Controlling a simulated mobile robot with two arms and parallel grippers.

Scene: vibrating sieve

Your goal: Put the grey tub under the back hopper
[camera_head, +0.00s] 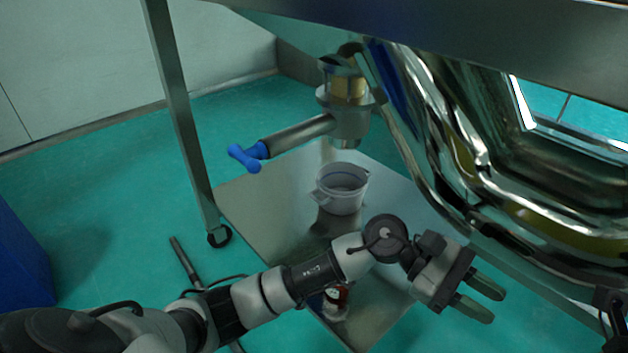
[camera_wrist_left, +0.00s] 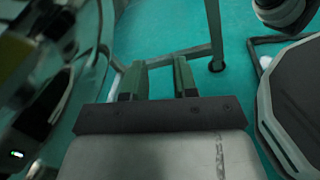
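The grey tub (camera_head: 342,188) stands upright on the metal lower shelf (camera_head: 262,208), below a metal hopper outlet (camera_head: 346,100) with a blue-handled valve (camera_head: 246,156). A gap shows between the outlet and the tub. I cannot tell from the views whether this is the back hopper. My left gripper (camera_head: 482,298) is open and empty, to the right of the tub and apart from it. Its two green-grey fingers also show apart in the left wrist view (camera_wrist_left: 159,82), with nothing between them. My right gripper is not clearly in view; only a dark part shows at the lower right edge.
A small brown-and-white container (camera_head: 336,298) is on the shelf's near part, partly behind my left arm. A large shiny curved metal body (camera_head: 450,150) fills the right side. A frame leg (camera_head: 180,120) on a caster stands at the left.

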